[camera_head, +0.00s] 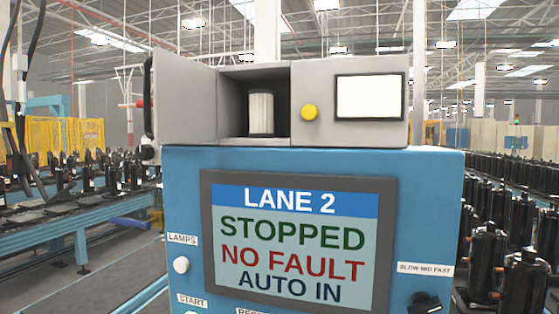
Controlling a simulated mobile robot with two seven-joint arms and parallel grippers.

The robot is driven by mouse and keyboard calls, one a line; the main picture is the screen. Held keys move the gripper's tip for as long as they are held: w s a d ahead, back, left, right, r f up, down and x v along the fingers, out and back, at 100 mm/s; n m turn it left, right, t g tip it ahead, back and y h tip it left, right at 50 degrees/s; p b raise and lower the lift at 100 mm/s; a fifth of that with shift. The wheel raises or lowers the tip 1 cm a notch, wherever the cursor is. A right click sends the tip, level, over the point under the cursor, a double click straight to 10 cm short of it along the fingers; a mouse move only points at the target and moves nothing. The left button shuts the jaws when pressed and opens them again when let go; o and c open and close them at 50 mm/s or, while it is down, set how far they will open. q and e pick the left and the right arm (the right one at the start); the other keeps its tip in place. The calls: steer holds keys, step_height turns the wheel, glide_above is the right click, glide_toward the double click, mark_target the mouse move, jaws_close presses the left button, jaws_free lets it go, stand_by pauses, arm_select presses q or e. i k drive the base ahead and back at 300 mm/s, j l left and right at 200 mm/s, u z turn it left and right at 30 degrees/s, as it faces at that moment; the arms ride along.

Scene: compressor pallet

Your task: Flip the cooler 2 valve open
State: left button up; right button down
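No part that I can identify as the cooler 2 valve shows in the head view. A blue control console (183,225) stands close in front of me. Its large screen (294,242) reads "LANE 2 STOPPED NO FAULT AUTO IN". A grey box (230,74) sits on top, with an open compartment holding a pale ribbed cylinder (261,112). A small red part (139,104) shows beside the black handle (149,95) at the box's left; I cannot tell what it is. Neither of my grippers is in view.
The console has a white lamps knob (181,265) and a black blow switch (425,303). Black compressors (487,262) stand in rows at right. A blue conveyor (85,232) runs at left.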

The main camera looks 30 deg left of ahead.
mark_target(139, 104)
steer(key=j, duration=2.15)
steer(key=z, duration=0.05)
